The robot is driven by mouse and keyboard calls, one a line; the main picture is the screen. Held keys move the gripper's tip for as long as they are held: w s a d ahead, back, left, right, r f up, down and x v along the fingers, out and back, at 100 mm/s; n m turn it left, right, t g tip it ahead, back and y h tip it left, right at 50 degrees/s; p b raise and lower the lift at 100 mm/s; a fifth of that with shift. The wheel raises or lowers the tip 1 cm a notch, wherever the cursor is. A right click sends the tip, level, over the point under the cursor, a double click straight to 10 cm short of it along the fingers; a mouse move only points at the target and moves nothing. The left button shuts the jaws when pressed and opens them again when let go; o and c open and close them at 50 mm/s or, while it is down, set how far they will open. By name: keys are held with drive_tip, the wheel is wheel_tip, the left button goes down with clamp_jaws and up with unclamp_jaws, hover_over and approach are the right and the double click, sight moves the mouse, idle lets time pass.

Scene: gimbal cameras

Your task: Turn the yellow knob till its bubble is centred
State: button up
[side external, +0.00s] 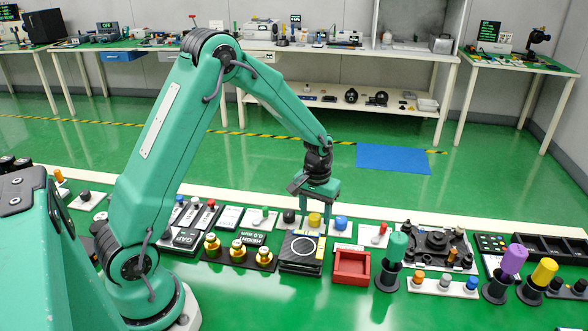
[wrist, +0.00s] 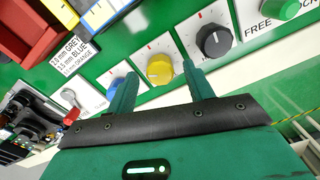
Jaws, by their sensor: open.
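The yellow knob (side external: 314,219) stands on a white panel in a row between a black knob (side external: 289,216) and a blue knob (side external: 340,223). In the wrist view the yellow knob (wrist: 159,69) shows between the two fingers of my gripper (wrist: 159,73). My gripper (side external: 314,193) is open, pointing down just above the knob, with a finger to either side in the wrist view. I cannot tell whether the fingers touch it. A dark square device with a round face (side external: 302,248) and a yellow strip sits in front of the knob. No bubble can be made out.
The black knob (wrist: 213,40) and blue knob (wrist: 118,82) stand close outside the fingers. A red box (side external: 352,267), brass knobs (side external: 238,250) and a green-topped post (side external: 391,250) stand nearby in front. The green bench front is clear.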

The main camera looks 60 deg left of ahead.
wheel_tip(320, 180, up, 7)
drive_tip(key=shift+f, duration=0.2)
drive_tip(key=shift+r, duration=0.2)
drive_tip(key=shift+r, duration=0.1)
drive_tip(key=shift+s+r, duration=0.1)
drive_tip(key=shift+r, duration=0.05)
wheel_tip(320, 180, up, 6)
drive_tip(key=m+t, duration=0.1)
hover_over(315, 216)
drive_tip(key=s+d, duration=0.2)
drive_tip(key=s, duration=0.1)
drive_tip(key=s+d+r+m+t, duration=0.1)
drive_tip(key=s+d+r+t, duration=0.1)
drive_tip(key=s+r, duration=0.4)
drive_tip(key=s+d+r+m+t, duration=0.1)
drive_tip(key=s, duration=0.5)
drive_tip(key=s+d+r+m+t, duration=0.1)
drive_tip(key=s+m, duration=0.1)
drive_tip(key=s, duration=0.4)
drive_tip(key=shift+s+d+r+t, duration=0.3)
drive_tip(key=shift+s+r, duration=0.05)
drive_tip(key=shift+r, duration=0.05)
idle(0.9)
